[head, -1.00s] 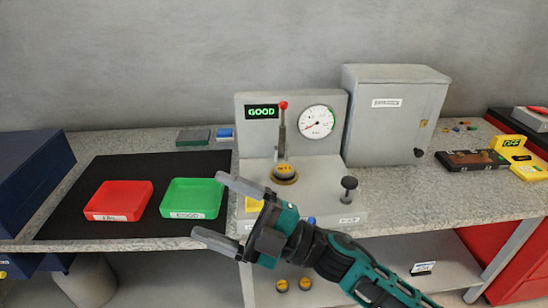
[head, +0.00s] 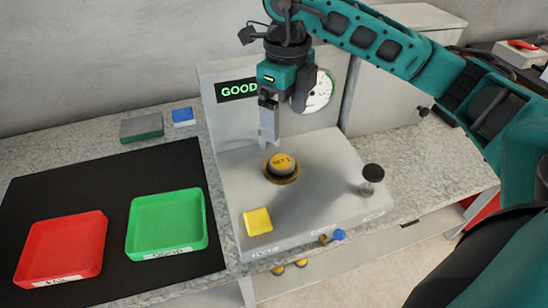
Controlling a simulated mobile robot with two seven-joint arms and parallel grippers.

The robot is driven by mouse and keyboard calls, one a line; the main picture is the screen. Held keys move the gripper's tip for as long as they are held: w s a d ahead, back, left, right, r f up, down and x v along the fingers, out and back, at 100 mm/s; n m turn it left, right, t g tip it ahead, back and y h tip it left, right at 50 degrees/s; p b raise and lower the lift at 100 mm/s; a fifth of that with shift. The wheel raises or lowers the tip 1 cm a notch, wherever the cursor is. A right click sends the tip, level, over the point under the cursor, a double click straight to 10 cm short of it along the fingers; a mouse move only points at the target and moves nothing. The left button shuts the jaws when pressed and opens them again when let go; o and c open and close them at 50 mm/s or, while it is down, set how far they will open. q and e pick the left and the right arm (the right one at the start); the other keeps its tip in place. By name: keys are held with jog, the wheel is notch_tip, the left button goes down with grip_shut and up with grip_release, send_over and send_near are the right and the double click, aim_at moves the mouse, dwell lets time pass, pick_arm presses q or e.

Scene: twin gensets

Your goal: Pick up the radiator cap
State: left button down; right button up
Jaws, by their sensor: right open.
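The radiator cap (head: 281,163), yellow with dark lettering, sits in a round brass-coloured seat on the grey test stand (head: 330,205). My right gripper (head: 268,143) hangs above the cap with its fingers pointing down. It is open and empty. The fingers are seen nearly edge-on, so the gap between them barely shows. The fingertips appear just behind and slightly left of the cap in the picture, apart from it. My left gripper is not in view.
A green tray (head: 167,250) and a red tray (head: 95,247) lie on a black mat (head: 110,186) at left. The stand carries a lit GOOD display (head: 237,90), a dial (head: 320,93), a black knob (head: 373,173) and a yellow block (head: 257,221). A grey cabinet (head: 370,90) stands behind my arm.

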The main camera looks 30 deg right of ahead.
send_over(282, 162)
jog(key=f, duration=0.6)
jog(key=shift+s, duration=0.4)
jog(key=shift+w+f, duration=0.2)
jog(key=shift+f, duration=1.25)
jog(key=shift+w+f, duration=0.2)
jog(key=shift+f, duration=1.2)
jog(key=shift+c, duration=0.5)
jog(key=c, duration=1.1)
